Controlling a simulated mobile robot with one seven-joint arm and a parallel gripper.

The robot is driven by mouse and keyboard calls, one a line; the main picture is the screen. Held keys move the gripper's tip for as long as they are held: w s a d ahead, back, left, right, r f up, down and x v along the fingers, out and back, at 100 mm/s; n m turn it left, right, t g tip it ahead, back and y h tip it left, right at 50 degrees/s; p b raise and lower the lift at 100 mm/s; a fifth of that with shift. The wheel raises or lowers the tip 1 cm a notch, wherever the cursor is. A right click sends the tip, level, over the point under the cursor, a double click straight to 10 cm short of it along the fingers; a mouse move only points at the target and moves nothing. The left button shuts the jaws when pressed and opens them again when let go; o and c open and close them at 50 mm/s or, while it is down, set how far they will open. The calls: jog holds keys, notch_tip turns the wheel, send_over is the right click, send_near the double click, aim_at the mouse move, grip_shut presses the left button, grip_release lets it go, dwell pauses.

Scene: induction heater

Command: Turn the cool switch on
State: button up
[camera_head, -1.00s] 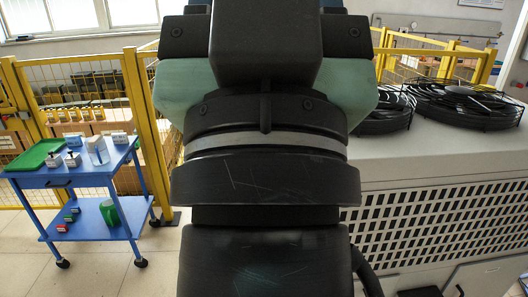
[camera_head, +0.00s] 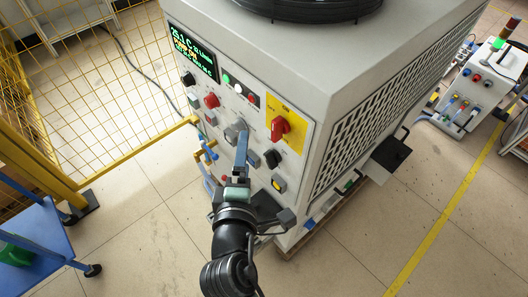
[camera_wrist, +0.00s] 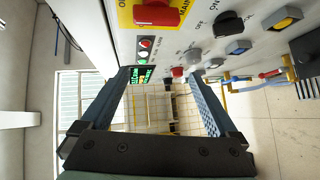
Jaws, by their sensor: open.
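A pale grey machine carries a control panel (camera_head: 226,108) on its front. The panel holds a red knob (camera_head: 211,100), a black knob (camera_head: 188,79), another black knob (camera_head: 271,158) and a large red rotary switch (camera_head: 280,128) on a yellow plate. I cannot read which control is labelled cool. My gripper (camera_head: 242,138) points at the lower middle of the panel, in front of a grey knob there. In the wrist view my gripper (camera_wrist: 160,74) has its two blue fingers wide apart with nothing between them. The red knob (camera_wrist: 177,71) and grey knob (camera_wrist: 194,55) show beyond the fingertips; contact is not clear.
A lit display (camera_head: 192,50) and indicator lights (camera_head: 238,88) sit high on the panel. A yellow mesh fence (camera_head: 105,90) and blue cart (camera_head: 35,245) stand at left. The tiled floor in front is clear.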

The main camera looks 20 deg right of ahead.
aim_at(269, 164)
jog(key=s+d+f+n+g, duration=0.2)
jog(key=s+f+n, duration=0.25)
jog(key=f, duration=0.55)
jog(key=shift+m, duration=0.45)
jog(key=x, duration=1.1)
jog(key=shift+w+d+r, duration=0.2)
jog(key=shift+d, duration=0.3)
jog(key=c, duration=1.4)
